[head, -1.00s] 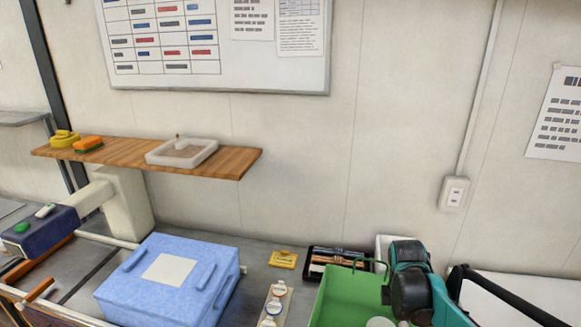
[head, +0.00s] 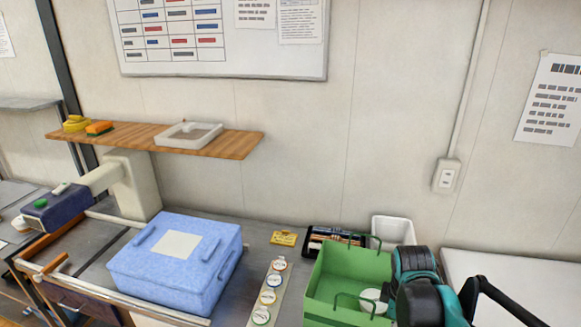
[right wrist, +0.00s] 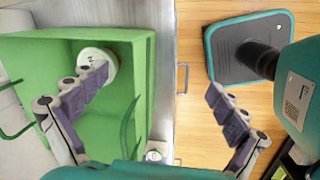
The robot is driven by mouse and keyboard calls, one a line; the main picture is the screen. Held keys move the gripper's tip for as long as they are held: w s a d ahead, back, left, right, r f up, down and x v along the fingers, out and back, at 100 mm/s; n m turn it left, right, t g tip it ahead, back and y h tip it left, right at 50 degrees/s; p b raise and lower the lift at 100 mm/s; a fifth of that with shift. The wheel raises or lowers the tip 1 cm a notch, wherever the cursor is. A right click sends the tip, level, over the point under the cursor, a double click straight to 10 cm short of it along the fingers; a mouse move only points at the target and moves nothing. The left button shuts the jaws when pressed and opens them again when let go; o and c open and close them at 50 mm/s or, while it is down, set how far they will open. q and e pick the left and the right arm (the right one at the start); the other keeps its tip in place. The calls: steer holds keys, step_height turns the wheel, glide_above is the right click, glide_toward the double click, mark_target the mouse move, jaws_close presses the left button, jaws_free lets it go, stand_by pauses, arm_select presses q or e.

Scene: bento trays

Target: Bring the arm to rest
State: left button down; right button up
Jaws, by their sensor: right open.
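My right arm shows at the lower right of the head view, beside the green crate (head: 330,290); its gripper fingers are hidden there. In the right wrist view my right gripper (right wrist: 160,85) is open with nothing between its fingers. One finger is over the green crate (right wrist: 135,50) and the other is over a wooden surface. A round white-lidded container (head: 373,303) stands inside the crate; it also shows in the right wrist view (right wrist: 108,58), partly behind a finger. My left gripper is not in view.
A blue box (head: 165,285) stands on the counter at left. A strip with several round lids (head: 269,290) lies between it and the crate. A white bin (head: 393,230) and black tray (head: 330,242) stand behind the crate. A wooden shelf (head: 225,146) is on the wall.

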steer(key=s+a+f+m+t+y+b, duration=0.1)
steer(key=s+a+m+t, duration=0.4)
steer(key=m, duration=0.7)
steer(key=shift+s+a+f+t+b, duration=0.35)
steer(key=shift+s+a+b, duration=0.75)
steer(key=shift+s, duration=0.8)
steer(key=shift+a, duration=0.15)
